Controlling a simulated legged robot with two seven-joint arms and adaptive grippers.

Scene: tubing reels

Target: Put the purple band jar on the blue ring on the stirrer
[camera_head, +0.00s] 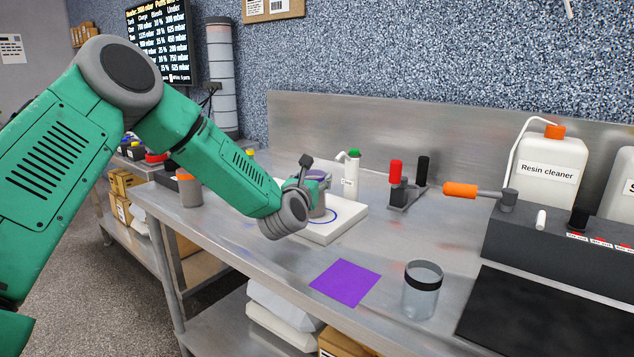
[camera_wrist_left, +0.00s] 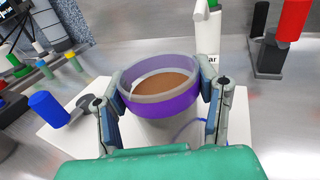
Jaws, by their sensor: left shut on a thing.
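The purple band jar (camera_wrist_left: 162,90) is a clear cup with a purple band and brown contents, between the two fingers of my left gripper (camera_wrist_left: 165,100) in the left wrist view. My left gripper (camera_head: 316,186) is shut on it. In the head view the jar (camera_head: 317,205) is mostly hidden by the gripper and is over the white stirrer (camera_head: 325,232). The blue ring (camera_head: 336,216) shows partly on the stirrer's top beside the jar; part of it also shows in the left wrist view (camera_wrist_left: 190,128). I cannot tell whether the jar touches the stirrer. My right gripper is not in view.
A black band jar (camera_head: 422,290) and a purple square (camera_head: 345,283) lie toward the front of the steel bench. A white bottle with a green cap (camera_head: 351,175) and a stand with red and black parts (camera_head: 402,185) are behind the stirrer. An orange-lidded jar (camera_head: 188,188) stands left.

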